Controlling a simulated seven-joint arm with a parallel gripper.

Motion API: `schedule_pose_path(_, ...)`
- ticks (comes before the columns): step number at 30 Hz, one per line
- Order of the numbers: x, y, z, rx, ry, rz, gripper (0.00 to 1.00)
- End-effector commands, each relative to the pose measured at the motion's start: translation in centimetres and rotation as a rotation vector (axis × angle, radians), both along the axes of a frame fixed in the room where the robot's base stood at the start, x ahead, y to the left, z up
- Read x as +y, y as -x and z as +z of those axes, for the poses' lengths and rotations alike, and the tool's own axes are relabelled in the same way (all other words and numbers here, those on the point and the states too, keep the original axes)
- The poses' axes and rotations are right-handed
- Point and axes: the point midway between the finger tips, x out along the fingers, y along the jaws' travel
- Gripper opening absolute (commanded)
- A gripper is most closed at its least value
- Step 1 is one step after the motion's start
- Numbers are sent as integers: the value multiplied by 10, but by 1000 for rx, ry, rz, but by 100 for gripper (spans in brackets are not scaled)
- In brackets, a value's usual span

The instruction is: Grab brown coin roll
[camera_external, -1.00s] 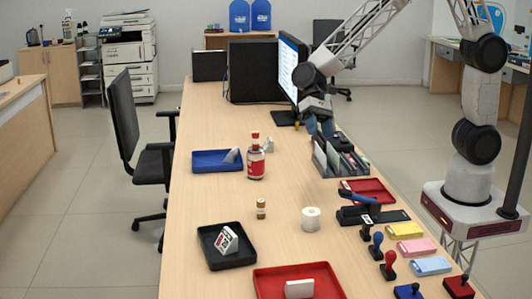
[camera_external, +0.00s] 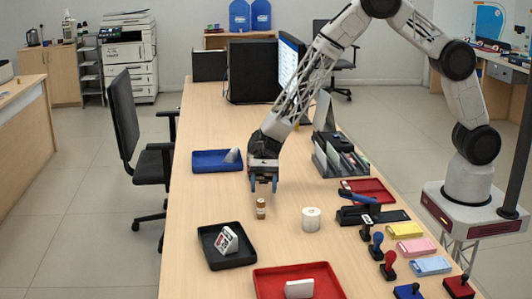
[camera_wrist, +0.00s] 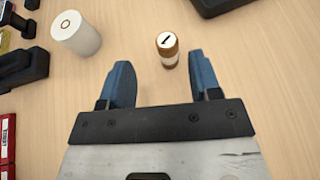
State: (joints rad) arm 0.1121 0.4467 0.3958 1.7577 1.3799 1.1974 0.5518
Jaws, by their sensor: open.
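The brown coin roll (camera_external: 261,209) stands upright on the counter, a small cylinder with a brown body and a pale band. In the wrist view the coin roll (camera_wrist: 168,49) shows from above, with a dark mark on its light top. My gripper (camera_external: 264,187) is above and just behind it in the external view. In the wrist view my gripper's blue fingers (camera_wrist: 164,78) are spread apart with nothing between them. The coin roll is just beyond the fingertips, nearer the right finger, and apart from both.
A white paper roll (camera_external: 311,219) stands right of the coin roll. A black tray (camera_external: 241,259) is in front to the left, a red tray (camera_external: 268,285) in front, and a blue tray (camera_external: 207,161) behind. Bare counter surrounds the coin roll.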

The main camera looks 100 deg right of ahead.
Motion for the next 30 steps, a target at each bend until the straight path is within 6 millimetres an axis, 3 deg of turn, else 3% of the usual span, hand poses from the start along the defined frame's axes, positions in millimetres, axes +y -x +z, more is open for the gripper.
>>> schedule_pose_path(5, -2, -9, -15, 25, -25, -32, 57)
schedule_pose_path(17, -1, -10, -17, 28, -28, -36, 57)
schedule_pose_path(30, 22, -14, -26, 26, -27, -35, 57)
